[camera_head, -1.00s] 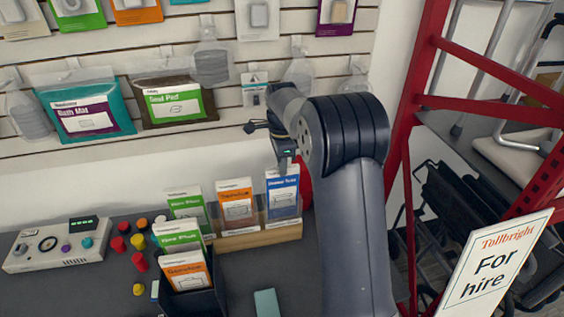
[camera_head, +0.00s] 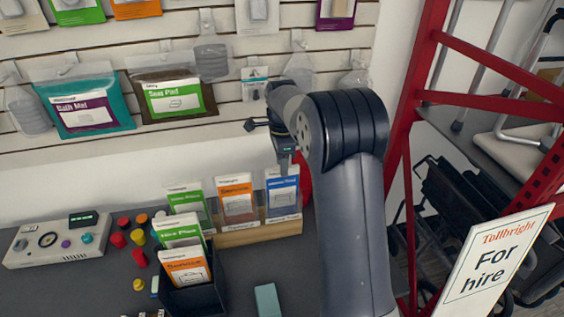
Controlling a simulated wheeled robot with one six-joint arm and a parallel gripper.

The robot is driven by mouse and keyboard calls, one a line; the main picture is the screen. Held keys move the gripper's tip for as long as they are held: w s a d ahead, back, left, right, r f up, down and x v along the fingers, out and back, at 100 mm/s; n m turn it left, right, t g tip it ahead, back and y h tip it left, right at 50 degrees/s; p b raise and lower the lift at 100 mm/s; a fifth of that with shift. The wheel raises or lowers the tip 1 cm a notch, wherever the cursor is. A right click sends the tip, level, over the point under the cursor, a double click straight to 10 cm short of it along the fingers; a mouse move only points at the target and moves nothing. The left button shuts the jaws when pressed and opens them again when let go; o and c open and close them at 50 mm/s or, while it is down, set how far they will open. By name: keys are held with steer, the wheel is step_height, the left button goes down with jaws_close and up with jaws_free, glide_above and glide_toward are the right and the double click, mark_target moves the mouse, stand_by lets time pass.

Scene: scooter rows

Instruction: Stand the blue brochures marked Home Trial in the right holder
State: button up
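The blue brochures (camera_head: 283,191) stand upright at the right end of a wooden holder (camera_head: 262,232); their small title is not clearly legible. Green brochures (camera_head: 187,201) stand at the left of this row and orange ones (camera_head: 236,201) in the middle. My gripper (camera_head: 285,160) points down at the top edge of the blue brochures. Its fingertips are small and dark here, so I cannot tell whether they grip the brochures or are apart.
A dark box (camera_head: 190,299) in front holds green and orange brochures. A teal block (camera_head: 267,300) lies right of it. A control box (camera_head: 57,241) and several coloured knobs are at the left. A red rack (camera_head: 405,150) and a "For hire" sign (camera_head: 496,265) stand at the right.

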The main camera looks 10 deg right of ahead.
step_height(320, 180, up, 11)
steer(key=shift+b, duration=0.3)
steer(key=shift+f, duration=0.2)
step_height(320, 180, down, 11)
steer(key=shift+r+p, duration=0.1)
steer(key=shift+p, duration=0.25)
step_height(320, 180, up, 2)
steer(key=shift+w+p, duration=0.1)
steer(key=shift+p, duration=0.4)
steer(key=shift+r, duration=0.7)
